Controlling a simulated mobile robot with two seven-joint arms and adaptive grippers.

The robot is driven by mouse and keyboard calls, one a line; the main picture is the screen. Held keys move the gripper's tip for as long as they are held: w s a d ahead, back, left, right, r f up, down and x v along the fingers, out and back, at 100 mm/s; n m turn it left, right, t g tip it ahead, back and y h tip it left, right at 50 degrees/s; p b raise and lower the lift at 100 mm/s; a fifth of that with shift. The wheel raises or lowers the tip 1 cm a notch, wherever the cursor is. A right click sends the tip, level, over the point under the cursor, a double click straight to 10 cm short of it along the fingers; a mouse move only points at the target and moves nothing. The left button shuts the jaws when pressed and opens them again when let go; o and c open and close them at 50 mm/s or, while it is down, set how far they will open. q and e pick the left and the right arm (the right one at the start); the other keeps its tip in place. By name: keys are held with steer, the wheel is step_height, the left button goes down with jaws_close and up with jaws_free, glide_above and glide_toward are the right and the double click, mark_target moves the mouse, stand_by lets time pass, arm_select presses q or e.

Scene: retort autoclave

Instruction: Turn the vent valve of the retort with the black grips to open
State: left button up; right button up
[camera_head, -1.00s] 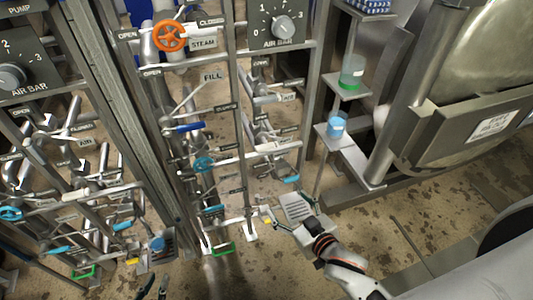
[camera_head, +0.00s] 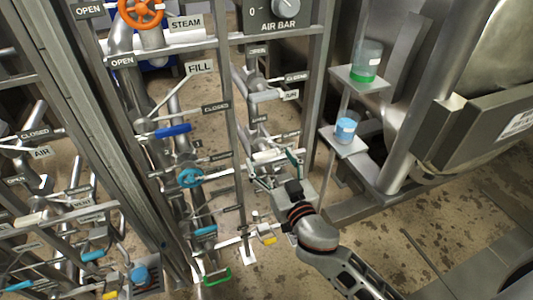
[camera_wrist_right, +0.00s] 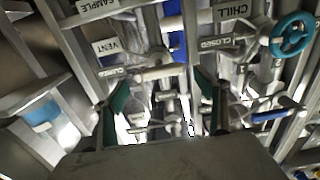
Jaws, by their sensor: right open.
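The vent valve's pale lever (camera_wrist_right: 160,73) lies level beside the VENT sign (camera_wrist_right: 107,46) and a CLOSED label (camera_wrist_right: 115,72) in the right wrist view. In the head view the pale lever (camera_head: 275,155) is low on the right pipe column. My right gripper (camera_head: 273,164) is open just in front of it. In the wrist view its two dark green fingertips (camera_wrist_right: 162,88) are spread apart below the lever, with nothing between them that I can see held. The big steel retort (camera_head: 495,70) stands at the right; no black grips show on it. My left gripper is not in view.
A blue lever (camera_head: 172,131) and a teal handwheel (camera_head: 191,178) are on the pipes to the left. Shelves at the right hold a green-based beaker (camera_head: 367,62) and a blue beaker (camera_head: 346,129). Steel rack posts stand close around the pipes.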

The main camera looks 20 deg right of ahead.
mark_target(267, 156)
steer(key=shift+w, duration=1.6)
steer(key=c, duration=1.1)
steer(key=shift+n, duration=0.3)
steer(key=n+p, duration=0.1)
steer(key=n, duration=0.2)
steer(key=shift+a+r, duration=0.1)
steer(key=shift+n, duration=1.1)
